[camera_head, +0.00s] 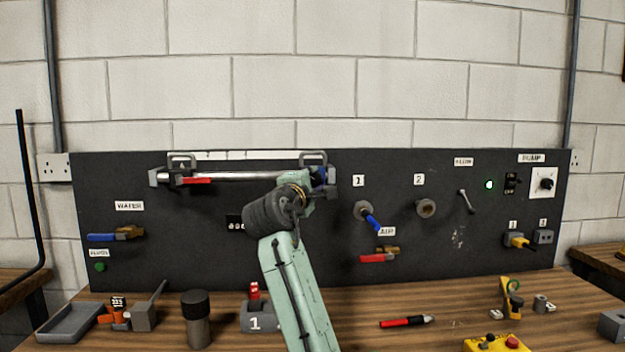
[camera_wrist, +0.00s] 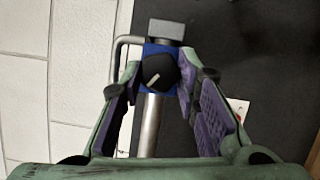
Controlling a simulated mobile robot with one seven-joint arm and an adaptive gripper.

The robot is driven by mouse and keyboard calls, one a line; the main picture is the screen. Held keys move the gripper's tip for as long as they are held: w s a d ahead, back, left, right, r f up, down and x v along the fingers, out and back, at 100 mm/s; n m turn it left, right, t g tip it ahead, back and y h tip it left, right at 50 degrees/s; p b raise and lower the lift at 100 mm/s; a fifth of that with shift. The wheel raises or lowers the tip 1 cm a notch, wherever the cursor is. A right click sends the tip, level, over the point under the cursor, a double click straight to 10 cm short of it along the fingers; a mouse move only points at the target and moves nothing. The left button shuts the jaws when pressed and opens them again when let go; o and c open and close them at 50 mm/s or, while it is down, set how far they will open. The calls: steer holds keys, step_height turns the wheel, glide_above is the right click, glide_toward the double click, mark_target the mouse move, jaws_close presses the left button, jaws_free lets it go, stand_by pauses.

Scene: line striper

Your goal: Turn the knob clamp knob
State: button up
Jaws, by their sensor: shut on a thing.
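The knob clamp knob (camera_wrist: 158,73) is black with a pale pointer line and sits on a blue clamp body (camera_wrist: 160,50) in the wrist view. The clamp is on a horizontal metal bar (camera_head: 235,176) along the top of the dark panel. My gripper (camera_wrist: 160,78) has its purple-padded fingers on both sides of the knob and is shut on it. In the head view my gripper (camera_head: 325,188) is at the bar's right end and hides the knob; a little blue of the clamp shows.
The dark panel (camera_head: 200,260) carries a blue-handled valve (camera_head: 372,221), a red-handled valve (camera_head: 378,257) and a lever (camera_head: 466,201) right of my arm. Metal brackets (camera_head: 313,158) stand close by the bar's ends. Several loose items lie on the wooden bench (camera_head: 370,300) below.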

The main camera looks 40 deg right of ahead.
steer(key=m+y, duration=0.1)
steer(key=m, duration=0.2)
steer(key=m+g+y, duration=0.1)
steer(key=m, duration=0.1)
steer(key=shift+r+m, duration=0.15)
steer(key=shift+m, duration=0.25)
steer(key=shift+d+m+y, duration=0.15)
steer(key=shift+m+y, duration=0.85)
steer(key=shift+m, duration=0.7)
steer(key=o, duration=1.1)
steer(key=shift+r, duration=0.1)
steer(key=shift+o, duration=0.2)
steer(key=shift+s+r, duration=0.1)
steer(key=shift+s+a+r, duration=0.1)
steer(key=shift+s+a, duration=0.1)
steer(key=shift+a, duration=0.1)
steer(key=v, duration=1.1)
